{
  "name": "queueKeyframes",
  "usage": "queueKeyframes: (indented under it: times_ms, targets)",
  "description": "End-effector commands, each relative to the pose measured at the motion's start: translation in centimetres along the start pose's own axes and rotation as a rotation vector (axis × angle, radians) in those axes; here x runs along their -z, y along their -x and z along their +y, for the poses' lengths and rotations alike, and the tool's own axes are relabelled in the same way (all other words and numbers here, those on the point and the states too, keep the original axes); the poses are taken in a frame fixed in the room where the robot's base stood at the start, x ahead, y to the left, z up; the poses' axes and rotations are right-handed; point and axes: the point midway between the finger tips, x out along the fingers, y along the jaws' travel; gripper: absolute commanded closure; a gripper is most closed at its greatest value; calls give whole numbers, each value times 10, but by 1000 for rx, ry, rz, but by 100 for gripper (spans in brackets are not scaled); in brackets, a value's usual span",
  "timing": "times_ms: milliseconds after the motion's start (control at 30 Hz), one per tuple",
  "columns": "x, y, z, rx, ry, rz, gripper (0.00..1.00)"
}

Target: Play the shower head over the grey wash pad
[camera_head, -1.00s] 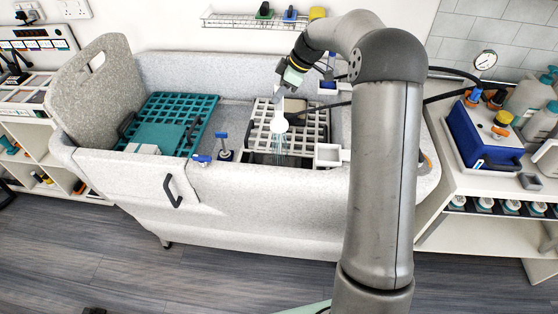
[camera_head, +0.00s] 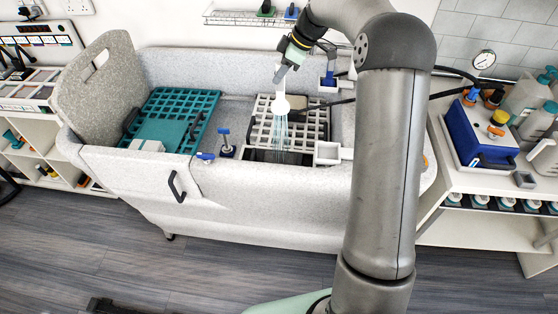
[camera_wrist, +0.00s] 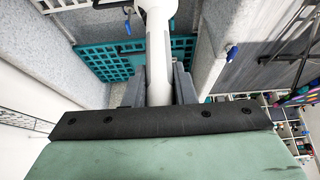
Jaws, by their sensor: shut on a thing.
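My gripper (camera_head: 280,74) is shut on the white handle of the shower head (camera_head: 281,104) and holds it above the right part of the tub. Water streams down from the head. The grey wash pad (camera_head: 285,130) appears to lie on the pale grid rack (camera_head: 310,117) under the spray, partly hidden by the head and water. In the wrist view the white handle (camera_wrist: 158,60) stands between the two fingers, and the head's face is out of sight.
The grey tub (camera_head: 270,185) has a teal grid (camera_head: 172,115) on its left. A blue-handled valve (camera_head: 226,145) and a small white square tray (camera_head: 327,153) stand near the front rim. A dark hose (camera_head: 335,102) runs right. A blue box (camera_head: 480,135) stands on the right shelf.

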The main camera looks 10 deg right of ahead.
Motion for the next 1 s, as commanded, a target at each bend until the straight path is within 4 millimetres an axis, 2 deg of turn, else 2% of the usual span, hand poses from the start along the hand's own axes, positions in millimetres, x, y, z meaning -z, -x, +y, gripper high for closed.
queueKeyframes:
  times_ms: [100, 467, 1000]
  targets:
    - [6, 11, 0, -1, 1, 0, 100]
    - [4, 11, -1, -2, 0, 0, 100]
    - [-35, 30, -30, -3, -1, 1, 100]
